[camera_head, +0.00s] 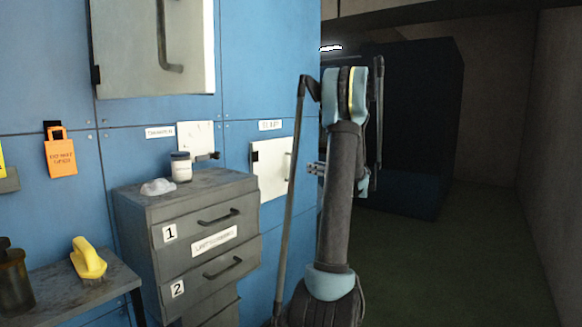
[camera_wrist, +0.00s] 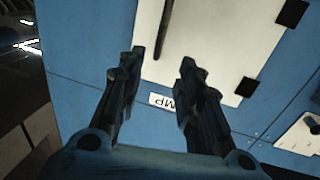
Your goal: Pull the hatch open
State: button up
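The small white hatch (camera_head: 268,172) is set in the blue wall, right of the drawer cabinet, and looks shut. Its thin upright handle (camera_head: 288,166) is near its right edge. In the wrist view the hatch panel (camera_wrist: 215,45) appears turned over, with black hinges (camera_wrist: 292,13) on the right and the dark bar handle (camera_wrist: 163,30) at the top. My gripper (camera_wrist: 161,57) is open and empty. The handle lies ahead, roughly in line with the gap between its fingers, with no visible contact. In the head view my gripper (camera_head: 316,168) is mostly hidden behind my arm.
A grey drawer cabinet (camera_head: 190,200) stands left of the hatch, with a jar (camera_head: 181,167) and a pale lump (camera_head: 158,187) on top. A yellow brush (camera_head: 88,258) lies on a side table. Floor at right is clear.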

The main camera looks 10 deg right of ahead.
aim_at(291, 163)
jog(key=x, duration=1.6)
jog(key=shift+w+a, duration=0.25)
grip_shut()
